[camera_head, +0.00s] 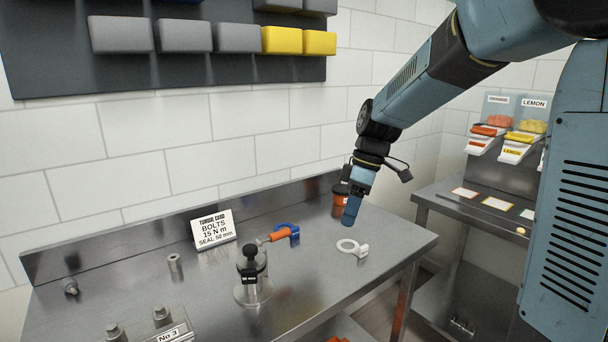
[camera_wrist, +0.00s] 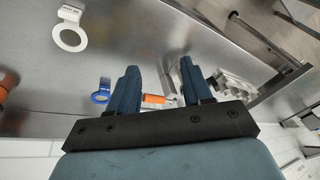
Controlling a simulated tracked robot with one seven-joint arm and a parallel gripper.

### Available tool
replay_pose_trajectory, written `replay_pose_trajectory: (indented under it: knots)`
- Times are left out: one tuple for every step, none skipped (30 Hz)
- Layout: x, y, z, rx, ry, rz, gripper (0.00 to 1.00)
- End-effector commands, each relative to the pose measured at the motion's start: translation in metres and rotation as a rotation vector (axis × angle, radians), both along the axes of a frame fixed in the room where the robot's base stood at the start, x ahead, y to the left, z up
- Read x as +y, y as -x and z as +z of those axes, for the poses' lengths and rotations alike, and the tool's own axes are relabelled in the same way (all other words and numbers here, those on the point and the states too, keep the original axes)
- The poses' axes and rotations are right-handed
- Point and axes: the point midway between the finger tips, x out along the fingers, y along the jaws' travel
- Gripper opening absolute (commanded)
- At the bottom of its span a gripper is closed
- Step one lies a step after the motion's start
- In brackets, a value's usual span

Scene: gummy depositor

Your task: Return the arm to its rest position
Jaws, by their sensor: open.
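My arm reaches down from the upper right in the head view, and my gripper (camera_head: 350,212) hangs above the right part of the steel bench (camera_head: 320,285). In the wrist view the two blue fingers of my gripper (camera_wrist: 158,82) stand apart with nothing held between them. The orange-handled tool (camera_wrist: 155,99) shows beyond the gap, down on the bench. A white ring with a tab (camera_head: 350,247) lies on the bench just right of and below my gripper in the head view.
A second bench with lemon-labelled bins (camera_head: 520,145) is at the right. Grey and yellow bins (camera_head: 185,37) hang on the wall.

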Motion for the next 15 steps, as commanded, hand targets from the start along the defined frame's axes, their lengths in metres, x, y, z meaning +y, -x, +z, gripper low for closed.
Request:
replay_pose_trajectory:
  knots:
    - [-0.005, 0.01, 0.007, -0.017, 0.031, -0.052, 0.5]
    - [-0.009, 0.015, 0.009, -0.024, 0.048, -0.089, 0.5]
    - [-0.013, 0.022, 0.013, -0.037, 0.068, -0.137, 0.5]
    - [-0.017, 0.027, 0.016, -0.046, 0.083, -0.174, 0.5]
    - [-0.02, 0.033, 0.019, -0.056, 0.097, -0.211, 0.5]
    - [-0.025, 0.04, 0.023, -0.069, 0.112, -0.262, 0.5]
    - [-0.029, 0.045, 0.026, -0.079, 0.123, -0.299, 0.5]
    - [-0.033, 0.051, 0.029, -0.091, 0.133, -0.337, 0.5]
    - [-0.037, 0.058, 0.032, -0.105, 0.143, -0.387, 0.5]
    - [-0.041, 0.064, 0.035, -0.117, 0.15, -0.425, 0.5]
    - [-0.045, 0.07, 0.038, -0.127, 0.156, -0.463, 0.5]
    - [-0.05, 0.077, 0.041, -0.144, 0.162, -0.514, 0.5]
    - [-0.053, 0.083, 0.044, -0.155, 0.164, -0.551, 0.5]
    - [-0.057, 0.089, 0.046, -0.167, 0.166, -0.589, 0.5]
    - [-0.062, 0.096, 0.049, -0.182, 0.167, -0.641, 0.5]
